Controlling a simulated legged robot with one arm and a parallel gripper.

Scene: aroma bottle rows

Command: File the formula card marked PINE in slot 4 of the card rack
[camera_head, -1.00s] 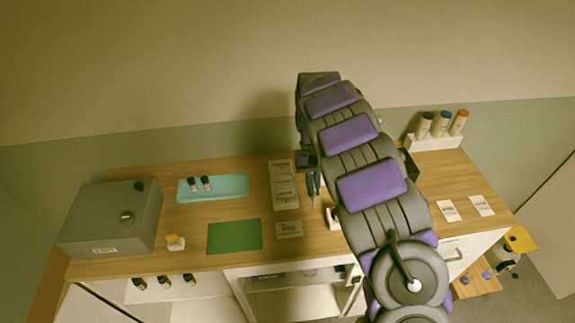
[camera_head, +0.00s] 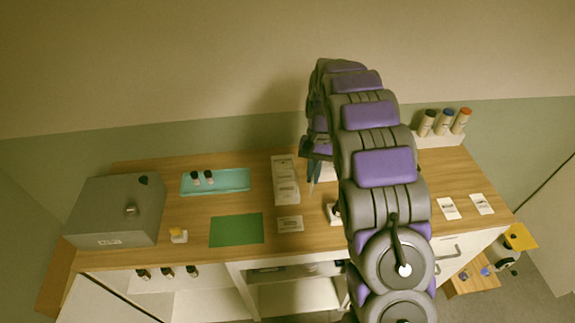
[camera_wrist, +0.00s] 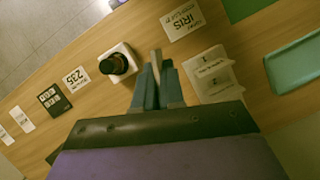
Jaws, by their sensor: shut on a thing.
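My gripper (camera_wrist: 155,85) points down in the wrist view, shut on a thin, pale card (camera_wrist: 156,57) seen nearly edge-on, so its marking cannot be read. In the head view my gripper (camera_head: 314,172) is above the counter, just right of the white card rack (camera_head: 283,166). The rack also shows in the wrist view (camera_wrist: 200,54), right of the fingers, with printed pale pieces in it; its slot numbers are too blurred to read. A card marked IRIS (camera_wrist: 181,19) lies flat beyond the rack, apart from the held card.
A dark bottle on a white stand (camera_wrist: 118,62) is close left of the fingers, beside a label reading 235 (camera_wrist: 75,77). A green mat (camera_head: 237,230), a teal tray (camera_head: 215,181) with two bottles and a grey box (camera_head: 118,210) are left of the rack.

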